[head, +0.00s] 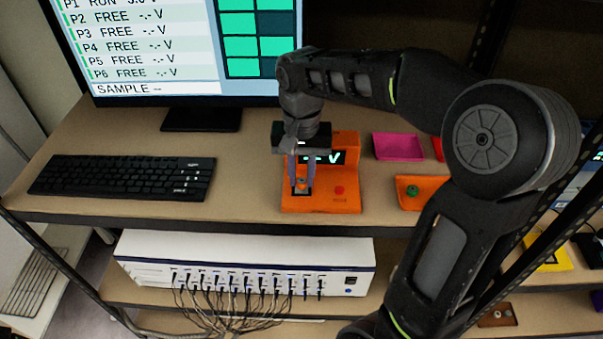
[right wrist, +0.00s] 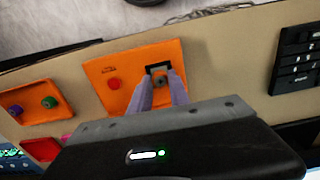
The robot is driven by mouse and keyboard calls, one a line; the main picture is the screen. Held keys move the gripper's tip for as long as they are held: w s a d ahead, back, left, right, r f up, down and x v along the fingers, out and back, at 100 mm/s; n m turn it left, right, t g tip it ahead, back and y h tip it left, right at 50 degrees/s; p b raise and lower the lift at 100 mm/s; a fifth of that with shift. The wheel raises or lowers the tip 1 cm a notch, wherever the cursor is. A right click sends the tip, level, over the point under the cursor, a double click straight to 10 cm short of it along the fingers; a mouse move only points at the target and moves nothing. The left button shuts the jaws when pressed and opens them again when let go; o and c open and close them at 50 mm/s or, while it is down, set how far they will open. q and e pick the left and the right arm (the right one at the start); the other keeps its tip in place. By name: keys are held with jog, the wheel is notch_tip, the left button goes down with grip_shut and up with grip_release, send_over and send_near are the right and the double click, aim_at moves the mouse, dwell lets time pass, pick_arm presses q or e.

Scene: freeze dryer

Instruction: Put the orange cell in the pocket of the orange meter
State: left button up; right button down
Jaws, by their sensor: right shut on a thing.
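The orange meter (head: 325,205) stands on the upper shelf, with a lit display reading "V", a red button and a dark square pocket at its left front. It also shows in the right wrist view (right wrist: 115,102). My right gripper (head: 302,184) points down over the pocket, its pale fingers shut on a small cell. In the right wrist view the cell (right wrist: 158,80) shows between the fingertips (right wrist: 158,100), upright at the pocket; its orange colour is hard to make out there. I cannot tell whether it is fully seated. My left gripper is not in view.
A magenta tray (head: 398,146) lies behind. A keyboard (head: 125,177) and monitor stand left and behind.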

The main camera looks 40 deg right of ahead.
aim_at(302, 181)
jog(key=shift+f+b, duration=0.45)
jog(key=shift+f, duration=0.15)
dwell(0.5)
jog(key=c, duration=1.1)
grip_release()
jog(key=shift+c, duration=0.2)
notch_tip(302, 181, up, 8)
